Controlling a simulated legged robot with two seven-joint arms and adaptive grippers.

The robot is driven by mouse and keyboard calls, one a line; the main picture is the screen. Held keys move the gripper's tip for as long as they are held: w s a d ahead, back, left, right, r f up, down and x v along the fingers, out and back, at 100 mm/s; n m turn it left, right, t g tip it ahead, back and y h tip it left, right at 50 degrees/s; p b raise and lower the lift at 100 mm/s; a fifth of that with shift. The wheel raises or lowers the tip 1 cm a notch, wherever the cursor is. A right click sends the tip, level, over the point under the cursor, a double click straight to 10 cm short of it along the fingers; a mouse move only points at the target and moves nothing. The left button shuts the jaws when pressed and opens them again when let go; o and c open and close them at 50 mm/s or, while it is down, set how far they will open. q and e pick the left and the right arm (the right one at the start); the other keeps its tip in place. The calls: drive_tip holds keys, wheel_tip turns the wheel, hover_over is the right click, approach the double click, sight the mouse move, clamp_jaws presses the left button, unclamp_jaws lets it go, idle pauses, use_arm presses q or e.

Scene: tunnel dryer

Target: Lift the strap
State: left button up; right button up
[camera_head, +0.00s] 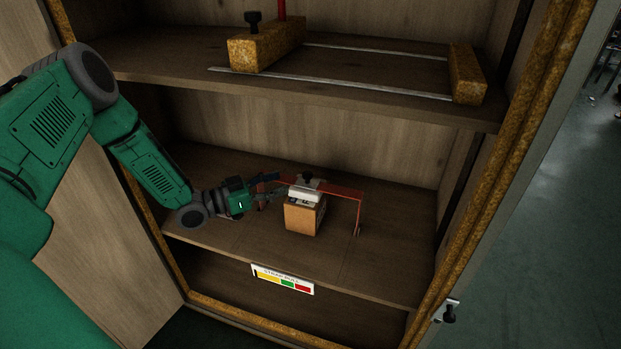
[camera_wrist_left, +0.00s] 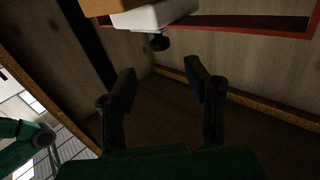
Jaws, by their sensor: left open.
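The red strap (camera_head: 340,190) runs over a small brown block with a pale top piece (camera_head: 305,215) on the middle shelf, and its right end drops down to the shelf. The strap also crosses the top right of the left wrist view (camera_wrist_left: 285,29). My left gripper (camera_head: 273,187) is at the strap's left side, left of the block. In the left wrist view its two dark fingers (camera_wrist_left: 160,72) are spread with nothing between them. The gripper partly hides the strap's left end. My right gripper is in neither view.
The wooden cabinet's upper shelf (camera_head: 330,88) overhangs and holds a frame of rusty blocks and metal rods (camera_head: 468,75). A label with coloured patches (camera_head: 283,280) is on the middle shelf's front. The middle shelf is bare right of the strap.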

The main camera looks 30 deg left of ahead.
sight(307, 173)
use_arm(q)
drive_tip(key=x, duration=0.1)
drive_tip(key=b+x, duration=0.1)
drive_tip(key=x, duration=0.3)
drive_tip(key=shift+w+a+f+b, duration=0.25)
drive_tip(key=shift+f+b, duration=0.05)
drive_tip(key=w+d, duration=0.1)
drive_tip(key=w+d+b, duration=0.1)
drive_tip(key=shift+w+d+r, duration=0.3)
drive_tip(key=shift+a+f, duration=0.1)
drive_tip(key=shift+a, duration=0.3)
drive_tip(key=c, duration=0.5)
clamp_jaws()
